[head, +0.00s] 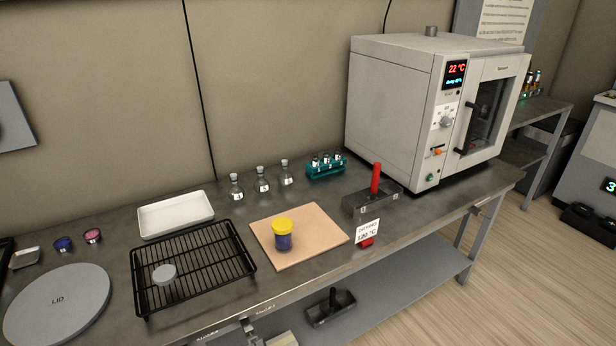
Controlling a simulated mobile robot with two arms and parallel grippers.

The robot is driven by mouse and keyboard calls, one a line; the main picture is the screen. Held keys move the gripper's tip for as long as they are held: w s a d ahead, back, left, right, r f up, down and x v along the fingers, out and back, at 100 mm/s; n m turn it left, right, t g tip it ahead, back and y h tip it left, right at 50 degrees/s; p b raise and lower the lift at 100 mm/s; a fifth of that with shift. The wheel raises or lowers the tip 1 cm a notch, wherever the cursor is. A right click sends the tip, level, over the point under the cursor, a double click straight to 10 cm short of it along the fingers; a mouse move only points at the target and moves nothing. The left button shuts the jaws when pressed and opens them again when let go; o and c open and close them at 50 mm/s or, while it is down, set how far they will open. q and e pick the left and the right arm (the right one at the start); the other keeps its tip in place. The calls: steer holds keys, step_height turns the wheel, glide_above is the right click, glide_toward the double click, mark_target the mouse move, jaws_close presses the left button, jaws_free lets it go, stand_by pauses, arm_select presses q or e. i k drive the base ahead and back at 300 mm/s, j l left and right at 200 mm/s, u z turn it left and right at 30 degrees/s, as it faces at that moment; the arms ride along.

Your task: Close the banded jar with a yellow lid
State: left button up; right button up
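A small dark blue jar (284,243) stands upright on the tan board (322,237) near the middle of the bench. A yellow lid (283,225) sits on top of it, looks about level and covers its mouth. I cannot tell whether the lid is fully seated, and any band on the jar is too small to make out. Neither of my grippers is in view.
Left of the board is a black wire rack (205,262) with a pale round piece (164,274) on it. A white tray (175,214), several flasks (262,182) and a teal vial rack (326,167) stand behind. A red-handled block (371,196) and an oven (395,105) stand right.

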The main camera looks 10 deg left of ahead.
mark_target(283, 244)
steer(key=i+l, duration=0.8)
steer(key=l, duration=0.25)
steer(key=i+u, duration=0.1)
steer(key=u, duration=1.1)
